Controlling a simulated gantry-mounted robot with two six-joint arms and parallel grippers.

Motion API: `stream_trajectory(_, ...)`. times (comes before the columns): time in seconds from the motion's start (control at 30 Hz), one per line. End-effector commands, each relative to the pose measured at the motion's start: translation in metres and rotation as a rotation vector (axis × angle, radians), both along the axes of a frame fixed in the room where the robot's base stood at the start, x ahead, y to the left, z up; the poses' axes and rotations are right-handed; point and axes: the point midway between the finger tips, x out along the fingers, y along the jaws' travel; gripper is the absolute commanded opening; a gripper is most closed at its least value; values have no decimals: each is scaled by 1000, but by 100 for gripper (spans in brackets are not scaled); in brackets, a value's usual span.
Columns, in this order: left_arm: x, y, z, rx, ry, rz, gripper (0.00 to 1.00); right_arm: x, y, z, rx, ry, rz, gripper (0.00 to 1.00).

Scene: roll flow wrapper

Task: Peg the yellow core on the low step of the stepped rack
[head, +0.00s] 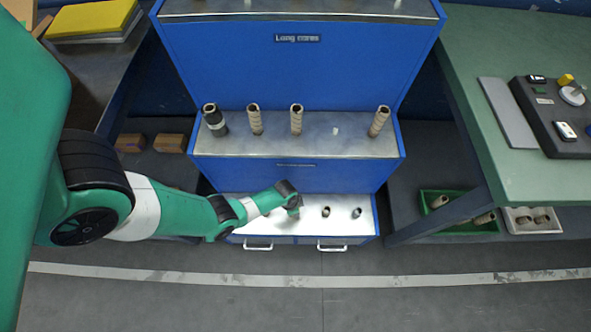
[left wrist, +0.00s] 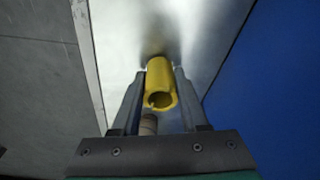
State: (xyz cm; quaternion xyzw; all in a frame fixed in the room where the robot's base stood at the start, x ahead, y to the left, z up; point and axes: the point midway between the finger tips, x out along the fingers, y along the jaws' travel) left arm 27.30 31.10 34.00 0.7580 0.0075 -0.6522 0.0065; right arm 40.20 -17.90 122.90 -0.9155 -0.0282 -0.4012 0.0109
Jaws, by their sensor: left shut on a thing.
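The yellow core (left wrist: 158,78) is a short hollow tube between the two fingers of my left gripper (left wrist: 161,72) in the left wrist view, with its open end toward the camera. My left gripper is shut on it. In the head view my left gripper (head: 294,207) is low over the left-middle part of the low step (head: 262,226) of the blue stepped rack (head: 295,60). The gripper hides the core there, and I cannot tell whether it is on a peg. My right gripper is not in view.
A brown core (left wrist: 148,124) shows close beside the yellow one in the wrist view. Several taller cores (head: 296,120) stand on the middle step, around one bare peg (head: 336,131).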

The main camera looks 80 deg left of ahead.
Motion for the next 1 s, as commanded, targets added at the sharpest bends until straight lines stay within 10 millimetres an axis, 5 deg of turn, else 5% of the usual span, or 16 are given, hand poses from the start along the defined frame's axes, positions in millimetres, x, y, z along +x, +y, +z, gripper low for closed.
stream_trajectory(0.43, 0, 0, -2, 0, 0, 0, 0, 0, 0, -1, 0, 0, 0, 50)
stream_trajectory(0.47, 0, 0, -2, 0, 0, 0, 45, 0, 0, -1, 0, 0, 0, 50)
stream_trajectory(0.6, 0, 0, -2, 0, 0, 0, 70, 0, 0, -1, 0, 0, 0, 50)
stream_trajectory(0.67, 0, 0, -2, 0, 0, 0, 78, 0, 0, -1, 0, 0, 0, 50)
stream_trajectory(0.87, 0, 0, -2, 0, 0, 0, 78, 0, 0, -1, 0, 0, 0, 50)
stream_trajectory(1.0, 0, 0, -2, 0, 0, 0, 100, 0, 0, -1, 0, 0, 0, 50)
